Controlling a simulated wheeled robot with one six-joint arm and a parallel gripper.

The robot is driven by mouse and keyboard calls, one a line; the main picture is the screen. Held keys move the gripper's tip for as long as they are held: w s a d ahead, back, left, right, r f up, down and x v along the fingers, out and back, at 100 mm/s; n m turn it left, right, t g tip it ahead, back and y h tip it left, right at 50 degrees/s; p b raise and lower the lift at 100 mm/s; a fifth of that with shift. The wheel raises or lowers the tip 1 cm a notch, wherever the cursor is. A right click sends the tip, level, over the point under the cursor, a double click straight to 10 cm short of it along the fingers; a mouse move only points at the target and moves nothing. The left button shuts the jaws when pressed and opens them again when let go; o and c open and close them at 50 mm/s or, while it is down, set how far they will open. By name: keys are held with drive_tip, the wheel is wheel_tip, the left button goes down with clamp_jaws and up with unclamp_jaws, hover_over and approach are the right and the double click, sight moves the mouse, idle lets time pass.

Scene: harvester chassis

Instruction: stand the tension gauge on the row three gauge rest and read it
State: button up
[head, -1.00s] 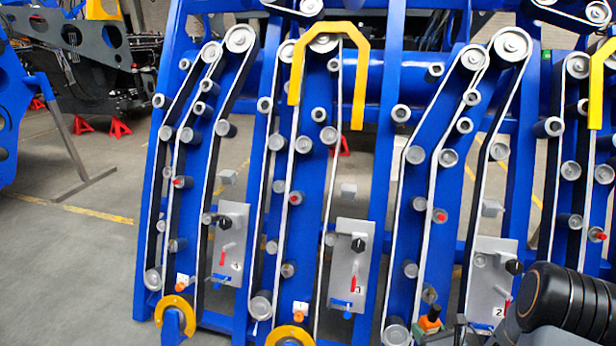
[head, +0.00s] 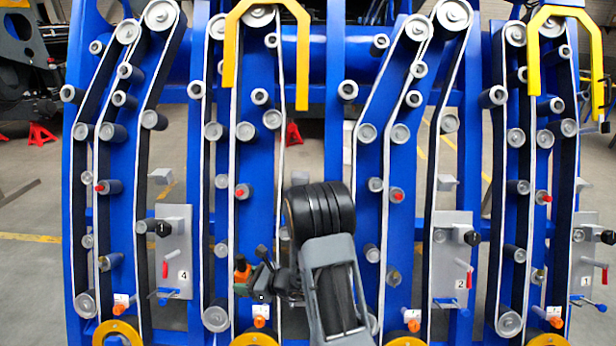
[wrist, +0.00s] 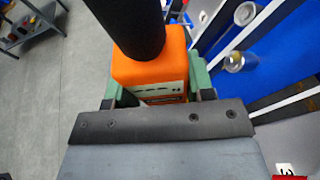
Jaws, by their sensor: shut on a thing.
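The tension gauge is an orange box (wrist: 150,75) with a pale face. In the head view the gauge (head: 241,274) shows as a small orange piece at the left of my gripper (head: 262,284), in front of the third row from the right. My arm hides most of the row three plate there. A label "3" (wrist: 286,168) shows at the bottom right of the wrist view. I cannot tell which part is the gauge rest.
Plates labelled 4 (head: 172,230), 2 (head: 452,240) and 1 (head: 583,250) carry black knobs and red levers. Small grey blocks (head: 446,182) stick out above the plates. Yellow hoops (head: 231,50) and rollers project from the blue frame. Open floor (head: 30,270) lies to the left.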

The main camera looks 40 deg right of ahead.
wheel_tip(320, 180, down, 2)
drive_tip(key=n+g+y+b, duration=0.1)
drive_tip(key=n+g+b, duration=0.1)
drive_tip(key=b, duration=0.2)
drive_tip(key=shift+y, duration=0.3)
drive_tip(key=shift+d+f+b, duration=0.1)
drive_tip(key=shift+f+b, duration=0.15)
drive_tip(key=shift+b, duration=0.4)
drive_tip(key=w+d+r+m+t+h, duration=0.2)
drive_tip(key=w+d+r+m+h, duration=0.15)
drive_tip(key=w+d, duration=0.55)
drive_tip(key=w+d+r+m+t+h, duration=0.2)
drive_tip(key=w+d+r+m+h, duration=0.3)
drive_tip(key=d, duration=0.7)
drive_tip(key=w+d+r+m+g+h, duration=0.1)
drive_tip(key=d+r+m+h, duration=0.3)
drive_tip(key=d, duration=0.5)
drive_tip(key=w+d+r+m+h, duration=0.1)
drive_tip(key=d+r+m+h, duration=0.4)
drive_tip(key=d+r+h, duration=0.2)
drive_tip(key=shift+d+r+g+h, duration=0.35)
drive_tip(key=shift+d+r+g, duration=0.1)
drive_tip(key=shift+d, duration=0.55)
drive_tip(key=shift+a, duration=0.15)
